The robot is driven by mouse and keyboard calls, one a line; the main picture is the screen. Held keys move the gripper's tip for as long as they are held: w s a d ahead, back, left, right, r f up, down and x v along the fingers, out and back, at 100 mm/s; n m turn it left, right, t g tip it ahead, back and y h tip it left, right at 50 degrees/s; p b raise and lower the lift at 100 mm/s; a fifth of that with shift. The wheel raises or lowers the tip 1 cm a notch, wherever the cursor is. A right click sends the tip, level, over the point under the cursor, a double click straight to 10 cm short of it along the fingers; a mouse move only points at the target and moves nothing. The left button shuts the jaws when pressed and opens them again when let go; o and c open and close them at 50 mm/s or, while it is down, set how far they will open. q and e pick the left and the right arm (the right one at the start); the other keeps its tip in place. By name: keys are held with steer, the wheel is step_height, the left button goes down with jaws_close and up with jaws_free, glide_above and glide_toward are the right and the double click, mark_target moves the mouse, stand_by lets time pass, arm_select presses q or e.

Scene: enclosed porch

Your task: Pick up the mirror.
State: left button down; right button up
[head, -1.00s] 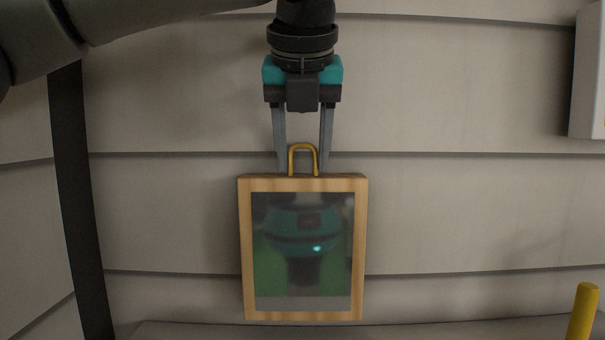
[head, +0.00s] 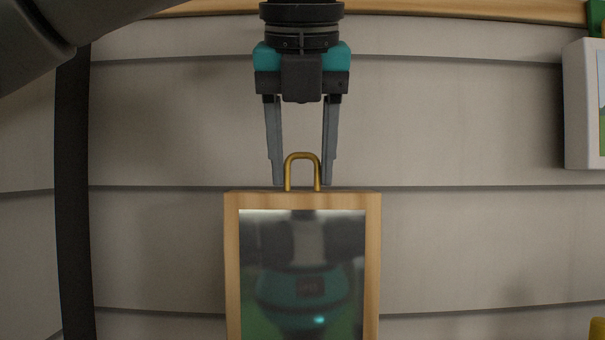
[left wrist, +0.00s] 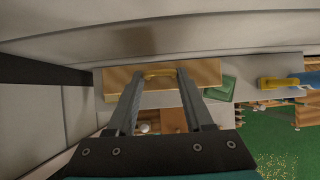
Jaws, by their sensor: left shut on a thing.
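The mirror (head: 232,265) has a light wooden frame and a yellow metal loop (head: 302,156) on its top edge. It hangs upright in front of the wall; its lower part is cut off by the head view's bottom edge. My left gripper (head: 303,183) points down from above, shut on the mirror at the loop, with one finger on each side. In the left wrist view, the fingertips (left wrist: 156,73) flank the loop above the frame's wooden top edge (left wrist: 205,73). My right gripper is not in view.
Pale board wall (head: 470,120) stands behind the mirror. A white-framed picture (head: 581,110) is at the right. In the left wrist view, a green object (left wrist: 222,90) and a yellow object (left wrist: 278,84) lie right of the mirror, with green floor (left wrist: 275,140) below.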

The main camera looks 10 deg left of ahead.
arm_select(q)
steer(key=s+d+b, duration=0.2)
steer(key=s+b, duration=0.1)
steer(key=s, duration=1)
steer(key=shift+s+d, duration=0.15)
steer(key=shift+d, duration=0.2)
steer(key=shift+r, duration=0.15)
